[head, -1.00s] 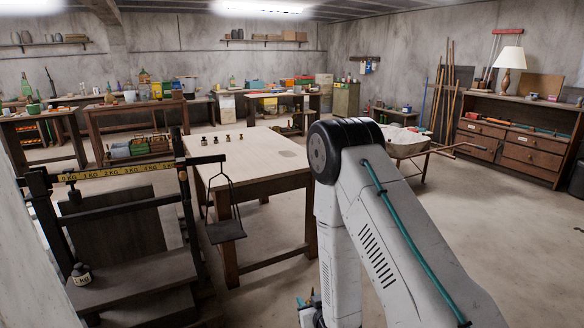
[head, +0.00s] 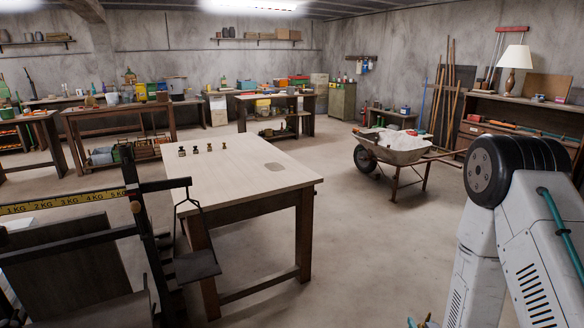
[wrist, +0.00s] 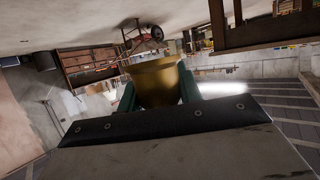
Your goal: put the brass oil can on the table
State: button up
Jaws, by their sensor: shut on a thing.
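The brass oil can (wrist: 158,80) shows in the wrist view as a rounded gold body. My gripper (wrist: 158,94) is shut on it, with a teal finger on each side. The can's far end and any spout are hidden. The pale wooden table (head: 235,182) stands in the middle of the head view, to the left of my arm. Several small dark weights (head: 203,149) stand along its back left edge.
A beam scale (head: 75,200) with a hanging pan (head: 195,265) stands close at the left, by the table's near left side. A wheelbarrow (head: 400,155) stands beyond the table at right. The table's front and middle are mostly clear. Open floor lies right of it.

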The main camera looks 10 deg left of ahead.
aim_at(237, 158)
jog(key=z, duration=0.4)
jog(key=i, duration=1.4)
jog(key=u, duration=1)
jog(key=i, duration=0.65)
jog(key=u, duration=0.6)
